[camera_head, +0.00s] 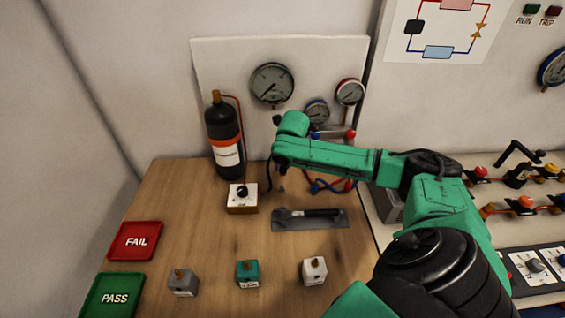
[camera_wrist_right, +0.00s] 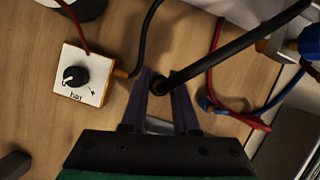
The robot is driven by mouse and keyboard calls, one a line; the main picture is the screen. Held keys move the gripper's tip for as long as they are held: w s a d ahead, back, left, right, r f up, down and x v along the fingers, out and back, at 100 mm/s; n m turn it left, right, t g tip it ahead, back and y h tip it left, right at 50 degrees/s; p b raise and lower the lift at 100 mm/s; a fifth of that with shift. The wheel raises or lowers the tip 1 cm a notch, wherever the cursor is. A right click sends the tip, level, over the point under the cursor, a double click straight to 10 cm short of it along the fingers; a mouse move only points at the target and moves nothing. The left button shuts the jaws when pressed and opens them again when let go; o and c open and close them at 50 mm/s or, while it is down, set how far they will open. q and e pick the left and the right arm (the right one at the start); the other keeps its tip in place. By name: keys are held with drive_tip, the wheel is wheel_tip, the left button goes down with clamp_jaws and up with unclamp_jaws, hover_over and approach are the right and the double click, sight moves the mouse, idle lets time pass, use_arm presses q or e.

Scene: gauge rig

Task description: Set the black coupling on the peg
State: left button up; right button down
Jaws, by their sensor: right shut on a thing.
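My right gripper (camera_wrist_right: 160,82) is shut on the black coupling (camera_wrist_right: 158,86), a small dark round end between the two fingertips, with a thick black hose running off to the upper right in the wrist view. In the head view my right gripper (camera_head: 281,186) points down over the wooden table, small and partly hidden by my green arm; the coupling cannot be made out there. I cannot pick out the peg in either view. My left gripper is not in view.
A knob box (camera_head: 242,197) stands left of my right gripper; it also shows in the wrist view (camera_wrist_right: 82,75). A black bottle (camera_head: 224,140) stands behind it. A grey tray (camera_head: 340,219) with a dark tool lies in front. Red and blue hoses (camera_wrist_right: 228,100) lie to the right.

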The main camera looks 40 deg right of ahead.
sight(282, 175)
drive_tip(key=shift+w+f+b, duration=0.2)
drive_tip(key=shift+f+b, duration=0.9)
drive_tip(key=shift+f, duration=1.55)
drive_tip(key=shift+p, duration=0.55)
drive_tip(key=shift+r+p, duration=0.1)
drive_tip(key=shift+p, duration=0.4)
drive_tip(key=shift+f, duration=0.2)
drive_tip(key=shift+f+b, duration=0.6)
drive_tip(key=shift+f, duration=0.5)
